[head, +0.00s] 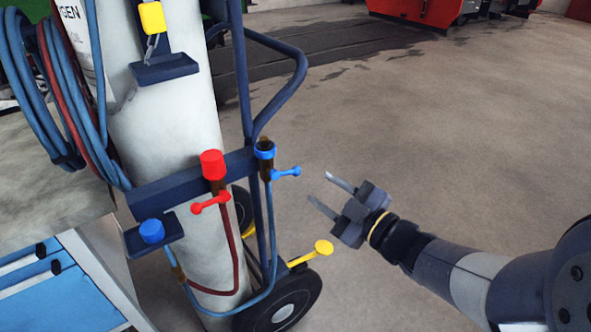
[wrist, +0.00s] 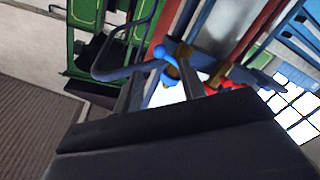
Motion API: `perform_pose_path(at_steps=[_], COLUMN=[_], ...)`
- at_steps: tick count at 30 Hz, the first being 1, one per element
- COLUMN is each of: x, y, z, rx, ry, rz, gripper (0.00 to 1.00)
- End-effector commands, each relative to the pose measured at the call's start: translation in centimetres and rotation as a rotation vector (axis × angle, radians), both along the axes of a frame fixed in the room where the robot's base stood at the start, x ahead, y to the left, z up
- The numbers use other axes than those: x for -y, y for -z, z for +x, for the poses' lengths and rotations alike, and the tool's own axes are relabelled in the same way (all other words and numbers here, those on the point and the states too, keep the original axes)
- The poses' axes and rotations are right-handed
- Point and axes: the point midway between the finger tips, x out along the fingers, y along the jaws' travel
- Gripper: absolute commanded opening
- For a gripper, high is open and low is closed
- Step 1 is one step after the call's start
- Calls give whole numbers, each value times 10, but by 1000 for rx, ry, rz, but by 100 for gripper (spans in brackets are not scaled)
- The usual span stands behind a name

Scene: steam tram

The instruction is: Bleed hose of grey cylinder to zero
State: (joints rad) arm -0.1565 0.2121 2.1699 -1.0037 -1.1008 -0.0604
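A tall grey cylinder (head: 165,150) stands on a dark blue trolley (head: 262,80) at the left of the head view. A blue-capped valve with a blue lever (head: 285,172) and a red-capped valve with a red lever (head: 211,202) sit on the trolley's crossbar. A blue hose (head: 270,235) and a dark red hose (head: 235,255) run down from them. My gripper (head: 326,192) is open and empty, to the right of the blue lever and apart from it. In the wrist view the blue lever (wrist: 165,58) appears between the fingers, beyond their tips.
Coiled blue and red hoses (head: 62,90) hang at the left. A small shelf holds a blue cap (head: 151,230); a yellow tag (head: 152,17) hangs above. A yellow-knobbed lever (head: 322,247) sticks out near the wheel (head: 283,312). Blue drawers (head: 45,285) stand lower left. Floor to the right is clear.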

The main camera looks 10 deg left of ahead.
Motion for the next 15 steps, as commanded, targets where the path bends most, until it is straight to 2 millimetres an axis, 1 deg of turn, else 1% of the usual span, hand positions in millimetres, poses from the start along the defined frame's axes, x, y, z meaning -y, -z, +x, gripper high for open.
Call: perform_pose_path(at_steps=[1,9,15], x=[-8,-50,-70], y=[1,1,1], z=[3,30,44], rx=[-1,-1,-1], ry=[-4,-3,0], rz=[0,0,-1], gripper=[39,39,39])
